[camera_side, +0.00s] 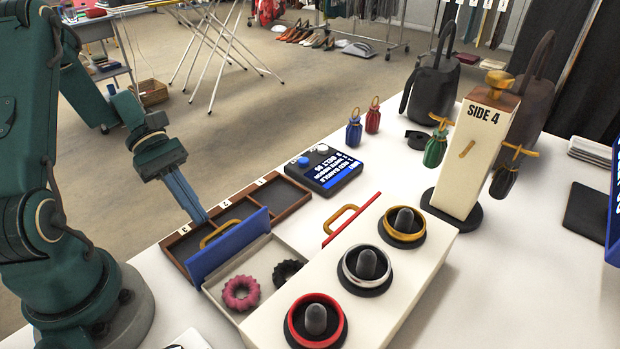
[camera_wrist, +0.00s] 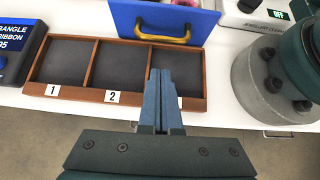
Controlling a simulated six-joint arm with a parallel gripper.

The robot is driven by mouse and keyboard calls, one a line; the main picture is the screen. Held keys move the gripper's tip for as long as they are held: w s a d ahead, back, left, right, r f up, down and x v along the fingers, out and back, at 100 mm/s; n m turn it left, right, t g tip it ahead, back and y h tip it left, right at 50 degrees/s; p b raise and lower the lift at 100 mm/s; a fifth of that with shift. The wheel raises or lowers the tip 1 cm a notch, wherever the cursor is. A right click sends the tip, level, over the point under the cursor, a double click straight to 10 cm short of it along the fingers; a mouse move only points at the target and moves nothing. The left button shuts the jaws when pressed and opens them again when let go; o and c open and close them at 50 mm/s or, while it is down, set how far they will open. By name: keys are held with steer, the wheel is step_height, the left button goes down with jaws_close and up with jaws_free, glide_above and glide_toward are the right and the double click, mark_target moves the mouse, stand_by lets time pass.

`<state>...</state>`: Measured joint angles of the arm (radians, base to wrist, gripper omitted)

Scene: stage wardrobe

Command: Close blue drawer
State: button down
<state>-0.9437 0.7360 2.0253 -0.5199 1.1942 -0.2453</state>
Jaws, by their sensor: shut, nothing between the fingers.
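The blue drawer (camera_side: 230,245) is pulled out of the white box (camera_side: 420,262), its blue front standing away from the box. It holds a pink scrunchie (camera_side: 241,293) and a black scrunchie (camera_side: 287,272). Its yellow handle (camera_side: 220,233) faces my arm, and the blue front with the handle also shows at the top of the wrist view (camera_wrist: 165,22). My gripper (camera_side: 203,218) is shut and empty, pointing down over the wooden tray, close to the handle side of the drawer front. In the wrist view its fingertips (camera_wrist: 160,74) lie below the handle, seemingly apart from it.
The wooden tray (camera_side: 291,179) with numbered compartments lies beside the drawer front. A black display device (camera_side: 326,171) stands behind it. A red drawer front (camera_side: 352,219) sits at the box's side. Bangles on stands top the box, including a red one (camera_side: 316,320).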

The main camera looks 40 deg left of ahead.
mark_target(228, 232)
steer(key=shift+d+r, duration=0.2)
steer(key=shift+d, duration=0.6)
steer(key=shift+d+r, duration=0.15)
steer(key=shift+d, duration=0.65)
steer(key=shift+w+d, duration=0.1)
steer(key=shift+d, duration=0.3)
steer(key=d, duration=0.7)
steer(key=shift+d, duration=0.2)
